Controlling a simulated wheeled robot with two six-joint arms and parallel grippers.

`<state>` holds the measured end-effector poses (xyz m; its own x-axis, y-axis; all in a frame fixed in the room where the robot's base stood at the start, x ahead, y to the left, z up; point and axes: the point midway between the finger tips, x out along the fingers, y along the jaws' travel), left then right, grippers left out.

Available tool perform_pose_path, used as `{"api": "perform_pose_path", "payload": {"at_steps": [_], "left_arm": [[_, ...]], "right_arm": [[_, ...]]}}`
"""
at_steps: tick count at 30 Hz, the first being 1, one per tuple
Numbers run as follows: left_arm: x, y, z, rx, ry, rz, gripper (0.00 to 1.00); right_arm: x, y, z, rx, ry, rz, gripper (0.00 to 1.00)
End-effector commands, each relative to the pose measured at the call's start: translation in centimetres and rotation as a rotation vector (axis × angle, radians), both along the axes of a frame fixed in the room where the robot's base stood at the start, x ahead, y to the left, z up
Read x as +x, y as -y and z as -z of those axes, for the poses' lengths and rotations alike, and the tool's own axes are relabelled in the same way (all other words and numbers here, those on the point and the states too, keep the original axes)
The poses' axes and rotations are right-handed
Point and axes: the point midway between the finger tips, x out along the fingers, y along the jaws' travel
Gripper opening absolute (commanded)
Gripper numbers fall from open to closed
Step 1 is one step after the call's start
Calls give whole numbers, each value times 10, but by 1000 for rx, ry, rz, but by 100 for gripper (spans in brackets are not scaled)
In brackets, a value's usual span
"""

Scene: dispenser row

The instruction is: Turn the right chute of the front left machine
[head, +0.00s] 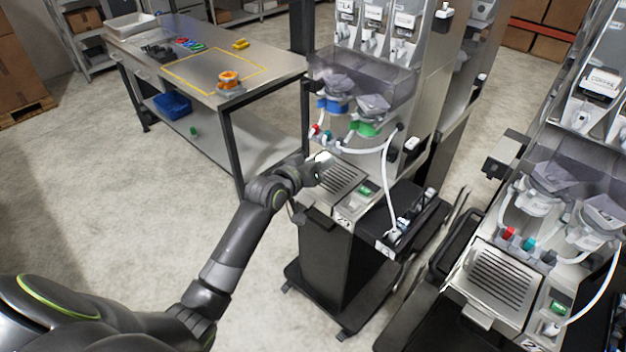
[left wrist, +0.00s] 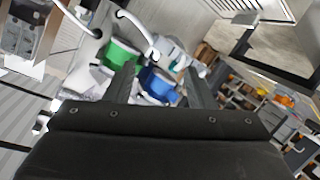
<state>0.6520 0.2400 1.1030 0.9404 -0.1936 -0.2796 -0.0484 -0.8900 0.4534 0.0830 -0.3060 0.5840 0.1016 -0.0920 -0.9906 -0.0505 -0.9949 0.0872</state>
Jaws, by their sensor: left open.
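The dispenser machine (head: 345,215) in the middle of the head view has a blue chute (head: 333,104) on its left and a green chute (head: 364,129) on its right, each under a clear grey hopper. In the left wrist view the green chute (left wrist: 120,54) is left of the fingers and the blue chute (left wrist: 158,83) shows between and behind them. My left gripper (head: 318,166) is low at the left edge of this machine's grate, below and apart from both chutes. Its two fingers (left wrist: 160,78) are open with nothing held. My right gripper is not in view.
A second machine (head: 490,290) with clear chutes stands at the right. White hoses (head: 388,165) run near the green chute. A metal workbench (head: 190,65) with an orange object (head: 229,80) stands at the back left. The floor between bench and machine is clear.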

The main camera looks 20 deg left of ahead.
Motion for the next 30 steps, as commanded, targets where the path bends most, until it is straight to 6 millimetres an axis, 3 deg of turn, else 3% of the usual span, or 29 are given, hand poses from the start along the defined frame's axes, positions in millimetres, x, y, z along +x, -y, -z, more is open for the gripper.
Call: {"api": "perform_pose_path", "payload": {"at_steps": [3, 7, 26, 30], "left_arm": [[-2, -3, 21, 9, -23, -9, 49], [-4, -6, 34, 16, -38, -14, 49], [-5, -7, 41, 21, -47, -18, 49], [-10, -12, 66, 35, -81, -30, 49]], "right_arm": [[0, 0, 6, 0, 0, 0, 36], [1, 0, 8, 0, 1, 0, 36], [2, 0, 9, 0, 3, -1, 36], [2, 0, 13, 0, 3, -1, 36]]}}
